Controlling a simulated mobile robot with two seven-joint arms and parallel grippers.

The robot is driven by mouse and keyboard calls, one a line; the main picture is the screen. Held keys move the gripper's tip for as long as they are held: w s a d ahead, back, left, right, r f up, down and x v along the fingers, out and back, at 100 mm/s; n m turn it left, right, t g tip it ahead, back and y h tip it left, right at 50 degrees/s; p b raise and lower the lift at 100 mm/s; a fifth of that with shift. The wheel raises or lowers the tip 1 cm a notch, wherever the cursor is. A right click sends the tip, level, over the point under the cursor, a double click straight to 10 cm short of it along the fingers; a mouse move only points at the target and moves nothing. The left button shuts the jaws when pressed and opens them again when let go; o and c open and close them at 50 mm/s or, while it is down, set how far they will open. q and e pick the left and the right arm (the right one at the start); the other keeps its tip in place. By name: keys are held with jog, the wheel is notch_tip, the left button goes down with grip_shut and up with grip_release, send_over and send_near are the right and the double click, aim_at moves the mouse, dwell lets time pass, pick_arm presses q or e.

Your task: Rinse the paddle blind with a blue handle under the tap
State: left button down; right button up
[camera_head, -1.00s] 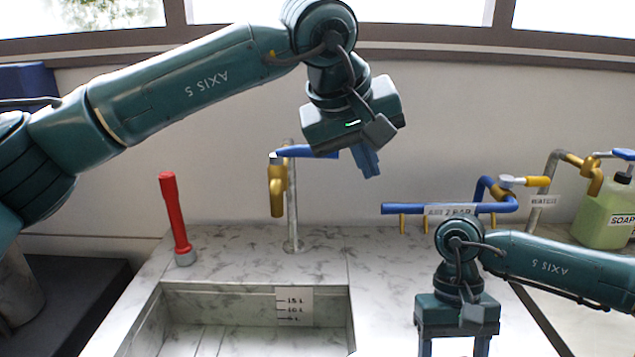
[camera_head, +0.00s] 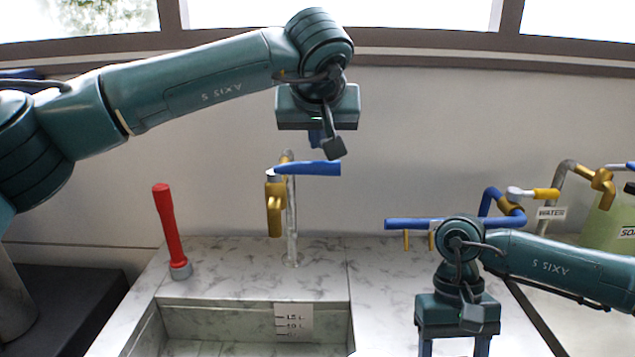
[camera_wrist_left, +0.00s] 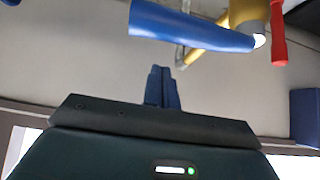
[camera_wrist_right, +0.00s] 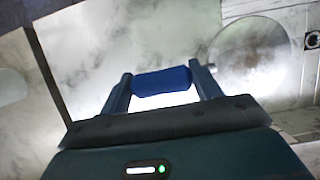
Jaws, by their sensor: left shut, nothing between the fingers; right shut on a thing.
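My right gripper (camera_wrist_right: 162,84) is shut on the blue handle (camera_wrist_right: 162,80) of the paddle blind, which lies between its fingers in the right wrist view. In the head view the right gripper (camera_head: 454,346) is at the lower edge, and what it holds is out of frame. The tap (camera_head: 275,205) has a brass body, a grey pipe and a blue lever (camera_head: 308,168) pointing right. My left gripper (camera_head: 316,138) is shut and empty, just above the lever. In the left wrist view its fingers (camera_wrist_left: 162,88) are together, apart from the lever (camera_wrist_left: 190,25).
A marble basin (camera_head: 230,318) with a level scale (camera_head: 293,320) is below the tap. A red-handled object (camera_head: 169,228) stands left of it. Blue pipework (camera_head: 405,224), a WATER label (camera_head: 551,213) and a green soap container (camera_head: 606,225) are at right. A pale round shape (camera_wrist_right: 252,58) shows beyond the handle.

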pick_arm(q)
jog(key=shift+s+f, duration=0.25)
jog(key=shift+s, duration=0.65)
jog(key=shift+s+f, duration=0.25)
jog(key=shift+s, duration=0.65)
pick_arm(e)
jog(key=shift+r, duration=0.3)
